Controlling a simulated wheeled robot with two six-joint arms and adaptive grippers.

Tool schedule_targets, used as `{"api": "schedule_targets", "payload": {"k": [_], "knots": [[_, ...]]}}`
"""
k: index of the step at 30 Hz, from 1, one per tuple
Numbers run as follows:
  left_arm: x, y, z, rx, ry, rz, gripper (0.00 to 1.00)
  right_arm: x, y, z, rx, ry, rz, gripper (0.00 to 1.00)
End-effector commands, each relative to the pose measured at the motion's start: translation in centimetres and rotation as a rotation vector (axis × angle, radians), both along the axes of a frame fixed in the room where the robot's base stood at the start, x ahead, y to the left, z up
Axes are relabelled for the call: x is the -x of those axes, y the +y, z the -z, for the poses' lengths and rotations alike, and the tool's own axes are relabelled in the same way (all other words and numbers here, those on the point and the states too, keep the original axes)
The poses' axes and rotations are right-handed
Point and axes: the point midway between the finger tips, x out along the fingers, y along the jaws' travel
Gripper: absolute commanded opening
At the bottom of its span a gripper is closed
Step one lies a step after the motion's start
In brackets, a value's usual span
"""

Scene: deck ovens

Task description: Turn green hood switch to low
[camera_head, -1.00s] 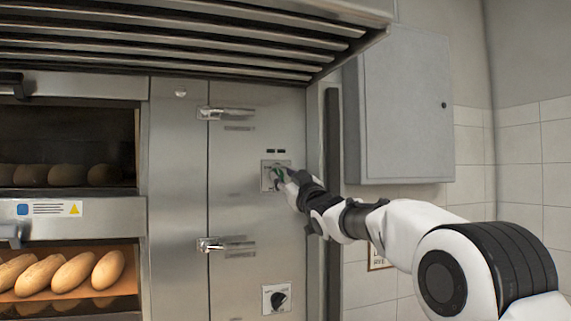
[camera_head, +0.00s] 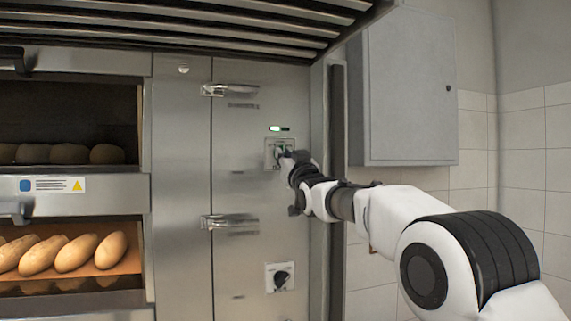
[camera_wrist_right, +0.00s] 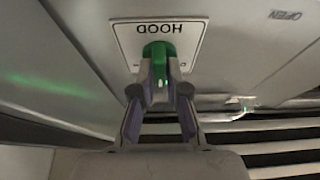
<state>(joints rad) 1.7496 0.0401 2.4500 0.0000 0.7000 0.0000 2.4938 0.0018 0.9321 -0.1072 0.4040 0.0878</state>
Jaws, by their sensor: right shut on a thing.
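The green hood switch (camera_wrist_right: 160,57) sits on a white plate marked HOOD (camera_wrist_right: 187,27), which appears upside down in the right wrist view. In the head view the switch plate (camera_head: 269,154) is on the steel panel, with the switch mostly hidden by my gripper. My right gripper (camera_wrist_right: 160,88) is shut on the green switch, its two fingertips touching the knob's sides. It also shows at the plate in the head view (camera_head: 288,157). A green light (camera_head: 275,128) glows above the plate, beside a dark one. My left gripper is not in view.
A black knob (camera_head: 281,279) on its own plate sits lower on the panel. Two metal handles (camera_head: 229,90) (camera_head: 229,221) stick out to the left. The slatted hood (camera_head: 250,22) overhangs above, and a grey wall cabinet (camera_head: 405,95) stands to the right.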

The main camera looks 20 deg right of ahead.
Motion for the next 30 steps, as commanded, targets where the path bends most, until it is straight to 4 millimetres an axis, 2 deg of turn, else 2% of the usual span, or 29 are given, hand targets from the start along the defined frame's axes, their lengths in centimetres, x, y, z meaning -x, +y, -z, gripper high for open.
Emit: {"api": "schedule_targets", "payload": {"k": [9, 10, 12, 23, 26, 30], "knots": [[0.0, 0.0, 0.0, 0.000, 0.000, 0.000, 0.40, 0.1, 0.0, -0.3, -0.027, -0.002, 0.000, 0.00], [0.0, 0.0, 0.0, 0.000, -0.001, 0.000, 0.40, 0.1, 0.0, -0.3, -0.027, -0.002, 0.000, 0.17], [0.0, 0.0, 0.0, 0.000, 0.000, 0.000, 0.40, 0.1, 0.0, -0.2, -0.026, -0.002, 0.000, 0.39], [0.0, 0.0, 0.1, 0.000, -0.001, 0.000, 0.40, 0.2, 0.0, 0.0, -0.025, 0.001, 0.000, 0.39], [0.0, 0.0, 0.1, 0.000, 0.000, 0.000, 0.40, 1.0, 0.0, 0.2, -0.025, 0.001, 0.000, 0.39], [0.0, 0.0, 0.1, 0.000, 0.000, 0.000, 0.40, 3.2, -0.1, 1.1, -0.026, 0.002, -0.001, 0.39]]}}
